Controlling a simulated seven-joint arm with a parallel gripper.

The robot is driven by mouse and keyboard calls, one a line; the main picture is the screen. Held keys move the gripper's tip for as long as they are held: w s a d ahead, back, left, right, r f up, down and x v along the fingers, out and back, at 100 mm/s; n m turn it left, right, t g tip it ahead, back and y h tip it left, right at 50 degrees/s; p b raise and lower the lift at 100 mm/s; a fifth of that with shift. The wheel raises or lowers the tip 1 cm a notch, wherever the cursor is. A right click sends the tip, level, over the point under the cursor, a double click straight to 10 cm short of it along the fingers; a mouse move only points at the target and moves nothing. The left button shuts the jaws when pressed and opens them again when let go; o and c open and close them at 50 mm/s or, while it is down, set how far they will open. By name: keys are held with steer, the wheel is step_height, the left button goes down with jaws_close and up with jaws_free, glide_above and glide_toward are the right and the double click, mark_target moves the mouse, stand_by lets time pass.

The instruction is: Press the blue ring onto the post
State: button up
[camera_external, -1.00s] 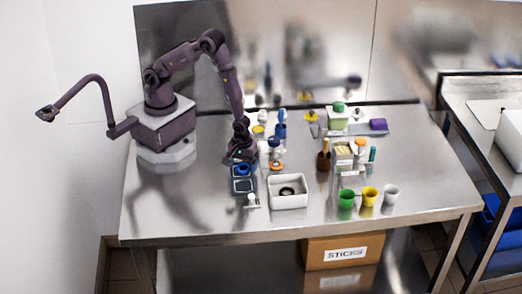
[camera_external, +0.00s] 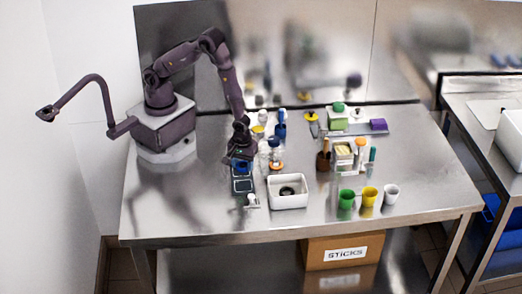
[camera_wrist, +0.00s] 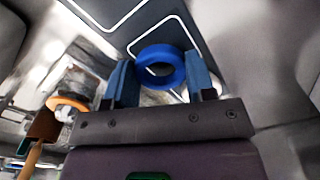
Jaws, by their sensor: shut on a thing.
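The blue ring (camera_wrist: 163,83) is held between the two blue fingers of my gripper (camera_wrist: 160,72) in the wrist view. In the external view my gripper (camera_external: 239,161) is above the back part of a dark tray (camera_external: 243,186) with outlined compartments, and the ring shows as a small blue patch under it. The ring appears clear of the tray, though the gap is hard to judge. A small white upright piece (camera_external: 252,199) stands on a light base in front of the tray; I cannot tell for sure that it is the post.
A white bin (camera_external: 288,204) with a dark round thing inside stands right of the tray. Jars with an orange ring (camera_external: 276,166) are close to my gripper's right. Green (camera_external: 346,199), yellow (camera_external: 369,196) and white cups stand farther right. The table's left front is clear.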

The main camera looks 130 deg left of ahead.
step_height(320, 180, up, 8)
steer(key=r, duration=0.2)
glide_above(276, 162)
steer(key=shift+s, duration=0.2)
steer(key=shift+w+f, duration=0.1)
steer(key=shift+f, duration=2.45)
steer(key=shift+f, duration=0.75)
steer(key=shift+o, duration=1.1)
steer(key=shift+c, duration=1.3)
